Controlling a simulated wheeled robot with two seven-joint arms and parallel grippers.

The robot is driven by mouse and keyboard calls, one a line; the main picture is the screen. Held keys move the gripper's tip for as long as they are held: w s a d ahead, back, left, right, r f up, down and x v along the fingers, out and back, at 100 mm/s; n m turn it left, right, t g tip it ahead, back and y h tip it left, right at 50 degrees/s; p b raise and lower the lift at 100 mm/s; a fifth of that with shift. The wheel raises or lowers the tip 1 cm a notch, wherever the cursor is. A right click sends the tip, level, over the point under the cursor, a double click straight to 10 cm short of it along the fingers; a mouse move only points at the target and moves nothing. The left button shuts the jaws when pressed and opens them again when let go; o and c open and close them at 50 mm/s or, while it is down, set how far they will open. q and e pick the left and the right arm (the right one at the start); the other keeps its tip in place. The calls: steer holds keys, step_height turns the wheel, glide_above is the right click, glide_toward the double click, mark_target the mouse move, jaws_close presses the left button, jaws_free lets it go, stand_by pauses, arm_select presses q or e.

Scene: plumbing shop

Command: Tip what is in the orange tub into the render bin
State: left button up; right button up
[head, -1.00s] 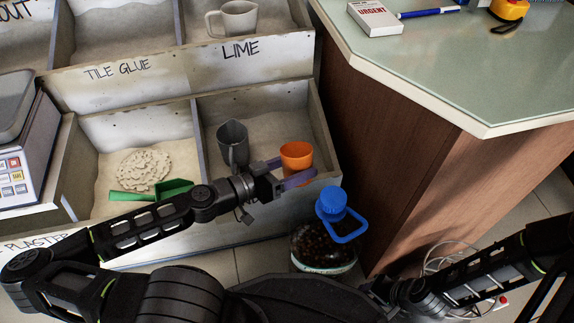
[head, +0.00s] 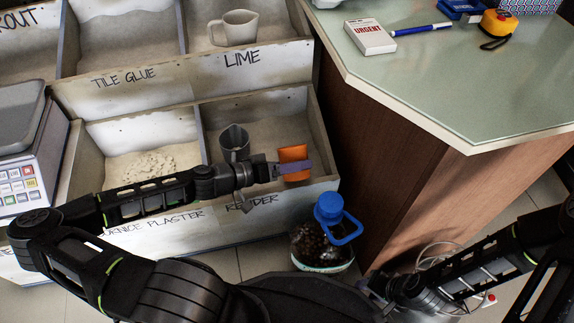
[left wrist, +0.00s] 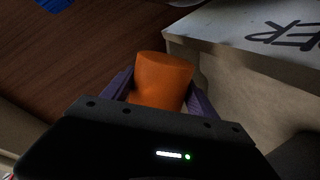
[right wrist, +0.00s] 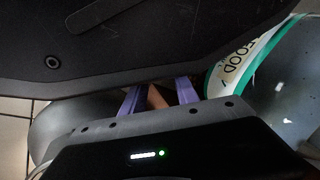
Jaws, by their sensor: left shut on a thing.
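My left gripper (head: 290,168) is shut on the orange tub (head: 293,154) and holds it over the front part of the render bin (head: 300,193), whose front wall carries the word RENDER. The tub lies tipped over, and its open mouth and contents do not show in the head view. The left wrist view shows the tub (left wrist: 162,82) between the purple fingers, beside the labelled bin wall (left wrist: 240,40). My right gripper (right wrist: 158,95) is open, with its fingers apart, low by the floor.
A dark grey jug (head: 235,141) stands in the render bin, left of the tub. The cornice plaster bin (head: 150,220) is to the left. A blue-capped clear jar (head: 322,250) stands on the floor by the counter (head: 430,190). A scale (head: 25,150) is at far left.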

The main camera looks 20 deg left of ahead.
mark_target(291, 161)
arm_select(q)
steer(key=shift+f+n, duration=0.15)
steer(key=shift+n, duration=0.15)
steer(key=shift+w+r+n+g+p, duration=0.1)
steer(key=shift+r+n+g+p, duration=0.3)
steer(key=shift+p, duration=0.35)
steer(key=shift+a+r+n, duration=0.1)
steer(key=shift+n, duration=0.2)
steer(key=shift+f+g, duration=0.25)
steer(key=shift+g, duration=0.05)
steer(key=shift+w+f+n+h, duration=0.15)
steer(key=shift+n+h, duration=0.15)
steer(key=shift+n, duration=0.2)
steer(key=shift+w+a+f+n+g+b, duration=0.4)
steer(key=shift+w+a+n+g+b, duration=0.1)
steer(key=shift+w+a+n, duration=0.15)
steer(key=shift+w+f+n+h, duration=0.1)
steer(key=shift+f+n+h, duration=0.05)
steer(key=shift+n+h, duration=0.3)
steer(key=shift+f+g+b, duration=0.15)
steer(key=shift+g+b, duration=0.15)
steer(key=shift+b, duration=0.05)
steer(key=shift+w+a+f+n+g+p, duration=0.25)
steer(key=shift+w+f+n+g+p, duration=0.1)
steer(key=shift+n, duration=0.45)
